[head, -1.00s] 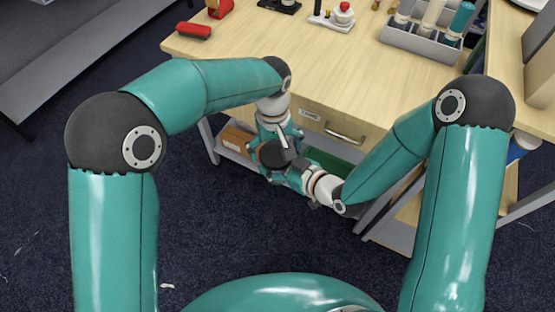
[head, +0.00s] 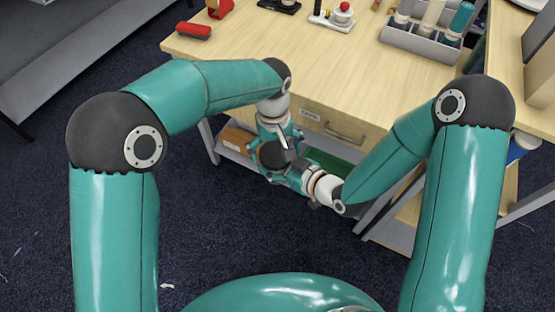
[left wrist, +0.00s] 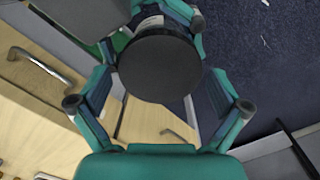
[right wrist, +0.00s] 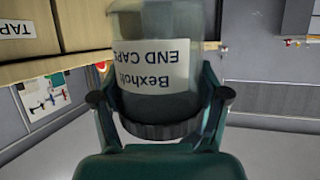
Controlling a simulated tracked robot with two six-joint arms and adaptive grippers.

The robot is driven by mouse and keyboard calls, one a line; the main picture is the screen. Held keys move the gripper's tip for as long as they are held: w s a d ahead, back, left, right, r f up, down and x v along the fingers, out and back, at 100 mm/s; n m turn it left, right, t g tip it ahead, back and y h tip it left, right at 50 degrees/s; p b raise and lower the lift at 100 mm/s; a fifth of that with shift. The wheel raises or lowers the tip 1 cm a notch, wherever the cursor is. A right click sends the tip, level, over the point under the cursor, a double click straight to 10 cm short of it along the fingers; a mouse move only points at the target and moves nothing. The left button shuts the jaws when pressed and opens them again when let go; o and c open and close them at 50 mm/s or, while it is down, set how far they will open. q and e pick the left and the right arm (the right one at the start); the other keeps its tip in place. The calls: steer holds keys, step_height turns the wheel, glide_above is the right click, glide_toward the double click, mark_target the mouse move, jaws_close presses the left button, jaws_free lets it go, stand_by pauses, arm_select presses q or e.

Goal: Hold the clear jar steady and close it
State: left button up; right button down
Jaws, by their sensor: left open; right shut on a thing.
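A clear jar (right wrist: 172,102) with a white "Bexholt END CAPS" label fills the middle of the right wrist view, appearing upside down. Its round black lid (right wrist: 160,130) sits on its mouth; how tight it is I cannot tell. My right gripper (right wrist: 160,97) is shut on the jar's sides. In the left wrist view the lid (left wrist: 160,62) is seen from above, and my left gripper (left wrist: 160,105) is open with fingers spread wide, apart from it. In the head view the lid (head: 272,154) is in front of the table's drawer, below my left wrist; the jar body is mostly hidden.
The table's drawer front (head: 345,130) with its metal handle is close behind the hands. A shelf below holds a cardboard box (head: 238,140) and a green item.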

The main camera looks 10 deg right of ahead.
arm_select(q)
steer(key=shift+w+r, duration=0.1)
steer(key=shift+r, duration=2.2)
step_height(320, 180, up, 4)
steer(key=shift+a+f, duration=0.1)
steer(key=shift+f, duration=0.15)
steer(key=shift+f, duration=0.15)
steer(key=shift+f, duration=3.9)
